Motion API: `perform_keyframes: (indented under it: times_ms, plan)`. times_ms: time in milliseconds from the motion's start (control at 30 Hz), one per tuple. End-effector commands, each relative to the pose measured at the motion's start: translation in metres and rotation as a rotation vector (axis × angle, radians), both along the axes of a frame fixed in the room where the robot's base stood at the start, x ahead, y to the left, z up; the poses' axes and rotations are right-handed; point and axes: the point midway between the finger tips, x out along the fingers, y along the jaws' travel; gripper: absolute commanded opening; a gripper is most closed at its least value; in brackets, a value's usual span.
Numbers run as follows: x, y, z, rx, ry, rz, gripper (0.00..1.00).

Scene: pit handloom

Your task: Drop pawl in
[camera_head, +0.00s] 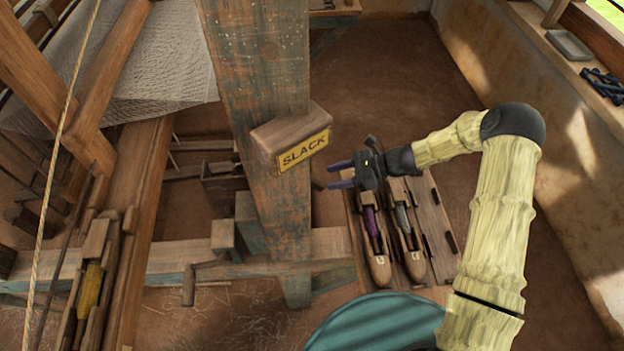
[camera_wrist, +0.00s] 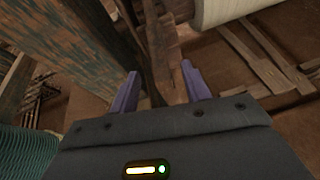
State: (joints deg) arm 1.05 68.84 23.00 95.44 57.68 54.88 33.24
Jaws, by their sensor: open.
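My gripper (camera_head: 336,177) is open and empty, its two purple fingers pointing left beside the thick upright post (camera_head: 262,90). It also shows in the wrist view (camera_wrist: 158,72). A wooden block with a yellow SLACK sign (camera_head: 304,151) is fixed to the post, just above and left of the fingertips. In the wrist view a slim wooden bar (camera_wrist: 157,40) lies beyond the gap between the fingers, apart from them. I cannot tell whether this bar is the pawl. I cannot clearly pick out a pawl in the head view; the post hides part of the loom behind it.
A wooden rack with shuttles (camera_head: 379,265) stands below my gripper. A cross beam (camera_head: 180,257) runs low past the post. White cloth (camera_head: 165,55) spreads at upper left; a pale roll (camera_wrist: 222,10) shows in the wrist view. The earth floor (camera_head: 390,75) behind my gripper is clear.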

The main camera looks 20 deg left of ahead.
Motion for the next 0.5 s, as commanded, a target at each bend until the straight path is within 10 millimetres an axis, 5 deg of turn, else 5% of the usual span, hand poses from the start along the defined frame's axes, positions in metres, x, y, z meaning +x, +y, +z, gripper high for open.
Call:
perform_keyframes:
  times_ms: [500]
  plan:
    - [-0.027, 0.063, -0.028, 0.0, 0.001, 0.0, 0.47]
